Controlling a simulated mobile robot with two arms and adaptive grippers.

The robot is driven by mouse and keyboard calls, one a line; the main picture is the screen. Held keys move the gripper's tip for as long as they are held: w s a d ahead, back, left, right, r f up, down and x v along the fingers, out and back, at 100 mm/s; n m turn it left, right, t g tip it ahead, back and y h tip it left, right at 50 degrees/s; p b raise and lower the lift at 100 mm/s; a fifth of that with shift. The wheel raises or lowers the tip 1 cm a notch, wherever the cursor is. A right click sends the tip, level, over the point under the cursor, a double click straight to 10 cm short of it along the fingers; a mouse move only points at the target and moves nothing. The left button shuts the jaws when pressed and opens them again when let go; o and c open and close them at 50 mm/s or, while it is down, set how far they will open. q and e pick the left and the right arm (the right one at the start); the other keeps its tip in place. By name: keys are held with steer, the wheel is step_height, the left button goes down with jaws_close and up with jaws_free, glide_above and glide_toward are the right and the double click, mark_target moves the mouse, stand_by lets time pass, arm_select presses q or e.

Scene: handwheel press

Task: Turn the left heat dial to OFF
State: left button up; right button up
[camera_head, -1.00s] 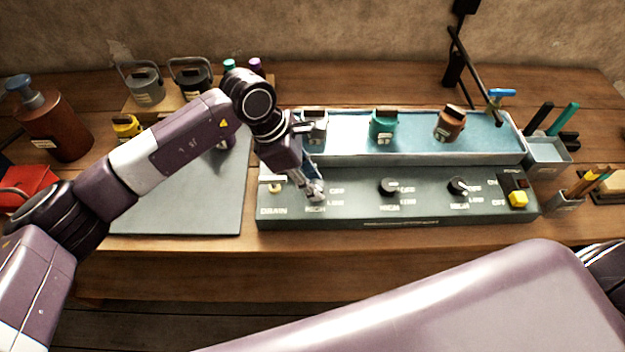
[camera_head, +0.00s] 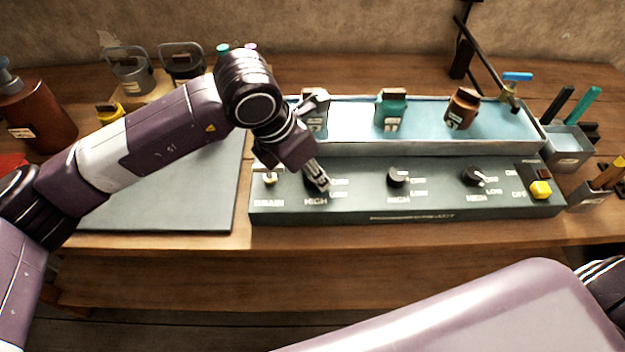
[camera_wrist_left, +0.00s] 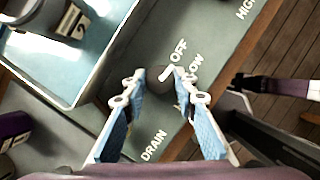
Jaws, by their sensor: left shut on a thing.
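The grey-green control panel (camera_head: 360,208) carries three dark heat dials. The left heat dial (camera_wrist_left: 153,78) is round with a white pointer line, which in the left wrist view points toward the side of its OFF and LOW labels. I cannot tell its exact setting. In the head view my gripper mostly hides this dial. My left gripper (camera_head: 321,184) comes down on it from above; the wrist view shows its two blue-padded fingers (camera_wrist_left: 160,90) on either side of the dial, shut on it. My right gripper is not in view.
The middle dial (camera_head: 397,177) and right dial (camera_head: 473,177) sit further right, then a yellow button (camera_head: 541,189). The drain knob (camera_head: 270,178) is close left of my gripper. Behind the panel, a water trough (camera_head: 350,147) holds several jars. A grey mat (camera_head: 160,215) lies left.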

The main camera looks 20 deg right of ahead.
arm_select(q)
steer(key=shift+d+n+t+b, duration=0.1)
steer(key=shift+n+t+b, duration=0.2)
steer(key=shift+n+b, duration=0.65)
steer(key=shift+r, duration=0.1)
steer(key=o, duration=1.2)
steer(key=shift+c, duration=0.2)
steer(key=v, duration=1.2)
